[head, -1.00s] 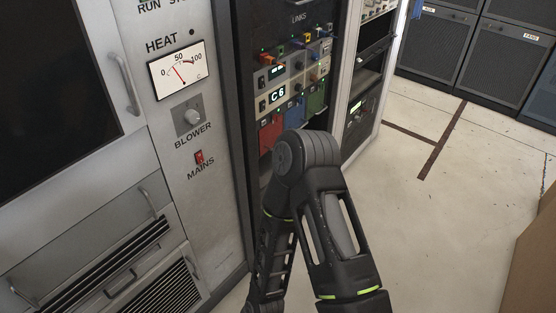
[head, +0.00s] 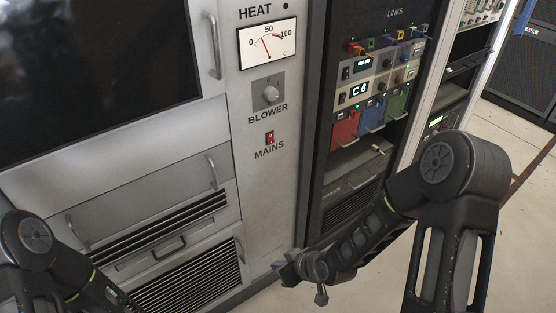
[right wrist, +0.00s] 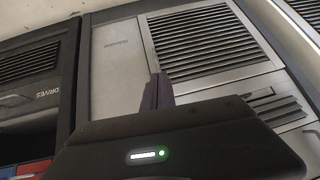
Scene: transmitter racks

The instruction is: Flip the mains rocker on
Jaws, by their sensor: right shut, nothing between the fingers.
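The mains rocker (head: 270,137) is a small red switch on the pale cabinet panel, above the MAINS label and below the blower knob. Its position is too small to tell. My right gripper (head: 284,267) is shut and empty, low in front of the panel and well below the rocker, apart from it. In the right wrist view its closed fingers (right wrist: 157,92) stand before the panel and a vent grille; the rocker does not show there. My left arm shows at the lower left in the head view, but its gripper is out of the picture.
The blower knob (head: 269,94) and heat meter (head: 268,44) sit above the rocker. A drawer handle (head: 212,172) and a door handle (head: 214,45) stick out to its left. The links rack (head: 381,75) with coloured modules stands to the right. The space before the rocker is clear.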

